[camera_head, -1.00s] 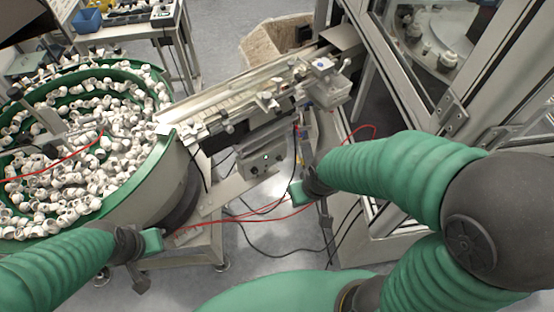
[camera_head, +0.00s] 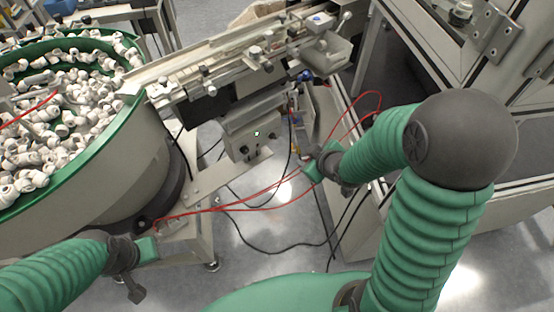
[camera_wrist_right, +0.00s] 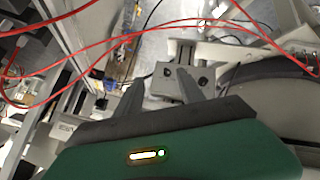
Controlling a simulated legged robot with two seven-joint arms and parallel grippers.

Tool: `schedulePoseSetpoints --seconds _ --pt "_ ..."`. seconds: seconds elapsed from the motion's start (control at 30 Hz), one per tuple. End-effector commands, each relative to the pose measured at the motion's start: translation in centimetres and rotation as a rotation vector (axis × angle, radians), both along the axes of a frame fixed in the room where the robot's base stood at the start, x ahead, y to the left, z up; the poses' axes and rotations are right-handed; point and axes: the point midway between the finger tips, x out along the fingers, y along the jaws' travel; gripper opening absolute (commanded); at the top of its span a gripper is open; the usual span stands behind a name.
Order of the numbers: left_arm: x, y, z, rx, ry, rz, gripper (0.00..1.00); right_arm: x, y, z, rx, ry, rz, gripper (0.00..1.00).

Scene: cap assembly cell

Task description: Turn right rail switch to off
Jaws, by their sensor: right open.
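In the right wrist view the switch box (camera_wrist_right: 178,84) shows two dark round knobs, just beyond my fingers. My right gripper (camera_head: 308,171) is to the right of and below the box in the head view. In the right wrist view my right gripper (camera_wrist_right: 157,88) is open, its two grey fingers apart with nothing between them. My left gripper (camera_head: 150,248) is at lower left, by the bowl feeder's base; its fingers are not clear.
A green-rimmed bowl feeder (camera_head: 92,165) full of white caps stands at left. The feeder rail (camera_head: 225,60) runs above the box. Red hoses (camera_head: 250,208) and black cables loop below it and across the wrist view. A framed machine enclosure (camera_head: 430,70) stands at right.

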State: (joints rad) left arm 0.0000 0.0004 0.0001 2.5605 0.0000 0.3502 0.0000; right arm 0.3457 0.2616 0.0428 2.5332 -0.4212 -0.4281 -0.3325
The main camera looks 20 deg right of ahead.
Motion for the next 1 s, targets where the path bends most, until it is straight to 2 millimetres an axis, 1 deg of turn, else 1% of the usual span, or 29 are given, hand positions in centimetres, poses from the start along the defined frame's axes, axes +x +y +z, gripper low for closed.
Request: schedulePoseSetpoints --seconds 0.03,0.07,0.1,0.17,0.2,0.27,0.3,0.4,0.5,0.57,0.67,0.77,1.0 --pt "0.0 0.0 -5.6 0.000 0.000 0.000 0.36 0.8 -0.8 -5.5 -0.023 -0.064 0.049 0.46" --pt "0.0 0.0 -7.1 0.000 0.000 0.000 0.36 1.4 -1.1 -6.7 -0.039 -0.114 0.089 0.46" --pt "0.0 0.0 -9.2 0.000 -0.001 0.000 0.36 2.1 -1.3 -8.3 -0.058 -0.182 0.138 0.46" --pt "0.0 0.0 -12.3 0.000 -0.001 0.000 0.36 2.8 -1.6 -10.5 -0.084 -0.289 0.208 0.46" --pt "0.0 0.0 -14.3 0.000 -0.001 0.000 0.36 3.0 -1.7 -11.8 -0.099 -0.362 0.250 0.46" --pt "0.0 0.0 -17.2 0.000 -0.001 0.000 0.36 3.1 -1.8 -13.4 -0.116 -0.472 0.303 0.46" --pt "0.0 0.0 -18.8 0.000 -0.001 0.000 0.36 3.0 -1.8 -14.2 -0.125 -0.545 0.330 0.46" --pt "0.0 0.0 -21.7 0.000 -0.001 0.000 0.36 2.4 -1.9 -14.9 -0.141 -0.700 0.374 0.46" --pt "0.0 0.0 -22.9 0.000 -0.001 0.000 0.36 1.8 -2.0 -14.5 -0.153 -0.798 0.390 0.46" --pt "0.0 0.0 -22.9 0.000 -0.001 0.000 0.36 1.7 -2.0 -14.1 -0.156 -0.826 0.394 0.46" --pt "0.0 0.0 -22.7 0.000 -0.002 0.000 0.36 2.3 -1.8 -13.6 -0.159 -0.839 0.398 0.46" --pt "0.0 0.0 -23.0 0.000 -0.002 0.000 0.36 3.9 -1.3 -13.6 -0.158 -0.839 0.401 0.46" --pt "0.0 0.0 -24.2 0.000 -0.001 0.000 0.36 9.9 0.4 -13.8 -0.156 -0.839 0.398 0.46"
